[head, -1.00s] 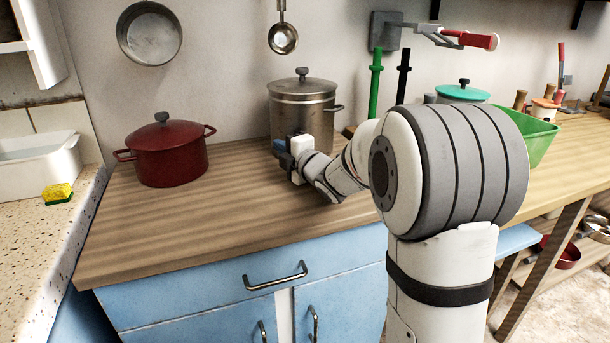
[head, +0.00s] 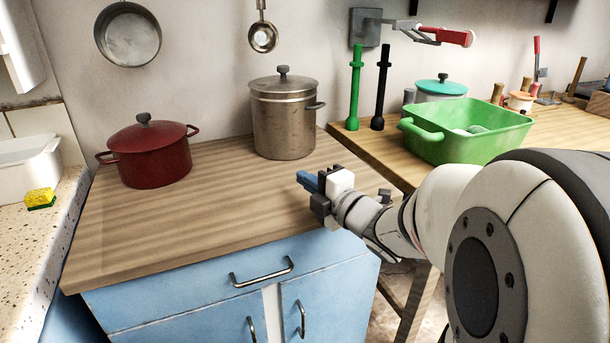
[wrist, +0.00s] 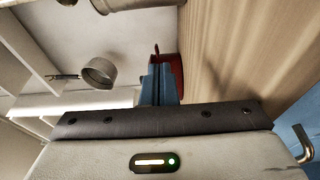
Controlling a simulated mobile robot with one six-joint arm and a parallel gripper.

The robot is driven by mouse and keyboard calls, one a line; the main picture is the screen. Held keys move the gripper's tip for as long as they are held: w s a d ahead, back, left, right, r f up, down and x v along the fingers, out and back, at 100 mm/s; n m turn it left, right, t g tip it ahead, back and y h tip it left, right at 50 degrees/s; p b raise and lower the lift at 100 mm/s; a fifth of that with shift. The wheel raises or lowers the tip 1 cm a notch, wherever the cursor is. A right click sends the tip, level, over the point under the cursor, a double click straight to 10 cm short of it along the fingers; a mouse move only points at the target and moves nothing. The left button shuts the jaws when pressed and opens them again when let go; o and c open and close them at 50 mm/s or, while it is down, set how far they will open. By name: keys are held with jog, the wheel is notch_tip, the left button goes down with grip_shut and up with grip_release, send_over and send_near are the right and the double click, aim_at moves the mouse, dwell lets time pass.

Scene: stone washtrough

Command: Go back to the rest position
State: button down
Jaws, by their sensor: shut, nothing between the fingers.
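My gripper (head: 308,182) is over the right front part of the wooden counter (head: 215,205), its blue fingers pointing left. It is shut and empty. In the wrist view the blue fingers (wrist: 160,82) lie together, with part of the red pot (wrist: 178,75) beyond them. In the head view the red lidded pot (head: 150,155) stands on the left of the counter, and the steel lidded pot (head: 283,125) stands at the back, behind my gripper. Both are apart from it.
A green tub (head: 470,140) stands on the table at right, near a green post (head: 354,90) and a black post (head: 380,90). A yellow sponge (head: 40,198) lies on the stone ledge at left. A ladle (head: 262,35) and a pan (head: 128,34) hang on the wall.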

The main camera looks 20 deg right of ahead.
jog(key=shift+s+d, duration=0.15)
jog(key=shift+s, duration=0.2)
jog(key=shift+d+r+p, duration=0.1)
jog(key=shift+r+p, duration=0.15)
jog(key=shift+p, duration=0.1)
jog(key=s+d+r+m+g+h+p, duration=0.2)
jog(key=d+r+m+g+h+p, duration=0.25)
jog(key=r+m+h+p, duration=0.7)
jog(key=s+a+r+m+g+y+p, duration=0.2)
jog(key=s+a+m+g+p, duration=0.1)
jog(key=s+p, duration=0.5)
jog(key=s+a+r+m+g+y+p, duration=0.2)
jog(key=s+a+m+g+p, duration=0.1)
jog(key=s+m+g+p, duration=0.3)
jog(key=s+m+p, duration=0.2)
jog(key=s, duration=0.1)
jog(key=shift+s+r+p, duration=0.15)
jog(key=shift+r+p, duration=0.15)
jog(key=shift+p, duration=0.05)
jog(key=shift+a, duration=0.15)
